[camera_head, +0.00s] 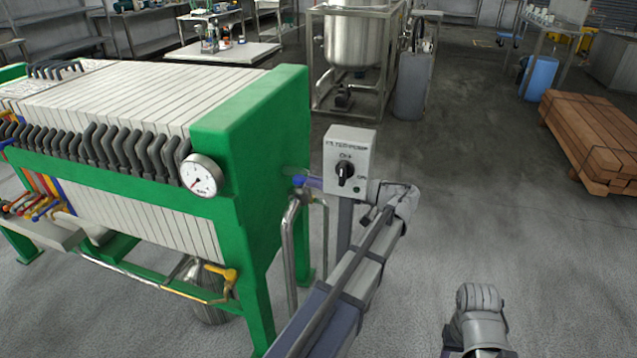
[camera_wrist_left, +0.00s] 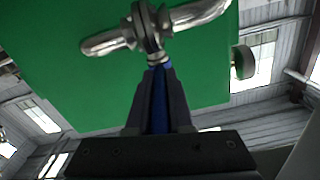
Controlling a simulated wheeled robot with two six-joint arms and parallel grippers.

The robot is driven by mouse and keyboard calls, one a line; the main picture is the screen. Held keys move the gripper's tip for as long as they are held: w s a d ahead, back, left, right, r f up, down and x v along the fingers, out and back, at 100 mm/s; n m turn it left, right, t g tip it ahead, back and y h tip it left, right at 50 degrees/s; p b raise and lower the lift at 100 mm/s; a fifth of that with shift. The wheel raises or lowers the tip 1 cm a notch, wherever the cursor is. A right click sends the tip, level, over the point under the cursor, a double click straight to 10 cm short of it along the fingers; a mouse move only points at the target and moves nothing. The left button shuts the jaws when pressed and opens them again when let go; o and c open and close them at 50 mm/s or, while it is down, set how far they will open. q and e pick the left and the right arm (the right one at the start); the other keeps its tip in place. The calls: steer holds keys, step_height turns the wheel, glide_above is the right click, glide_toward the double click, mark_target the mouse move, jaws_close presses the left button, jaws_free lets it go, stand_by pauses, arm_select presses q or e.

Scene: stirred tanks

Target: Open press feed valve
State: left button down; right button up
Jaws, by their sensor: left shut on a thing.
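The press feed valve (camera_wrist_left: 147,27) is a steel fitting on a bent steel pipe against the green press plate. Its blue handle (camera_wrist_left: 158,92) lies between the fingers of my left gripper (camera_wrist_left: 157,72), which is shut on it. In the head view the blue handle (camera_head: 307,182) shows beside the green end plate, left of the switch box. My right gripper is out of view; only part of my right arm shows at the bottom right.
The switch box (camera_head: 349,160) on its post stands close to my left wrist. The green filter press (camera_head: 262,145) with a gauge (camera_head: 201,175) fills the left side. A steel tank (camera_head: 355,38) stands behind. Lumber (camera_head: 592,135) lies at the right; the floor between is clear.

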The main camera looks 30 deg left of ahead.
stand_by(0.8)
arm_select(q)
steer(key=t, duration=0.1)
steer(key=m+t, duration=0.1)
steer(key=shift+s+d+t+y, duration=0.1)
steer(key=shift+s+t+y, duration=0.2)
steer(key=c, duration=0.8)
jaws_free()
steer(key=d, duration=0.7)
steer(key=shift+w+d, duration=0.35)
steer(key=shift+w, duration=0.05)
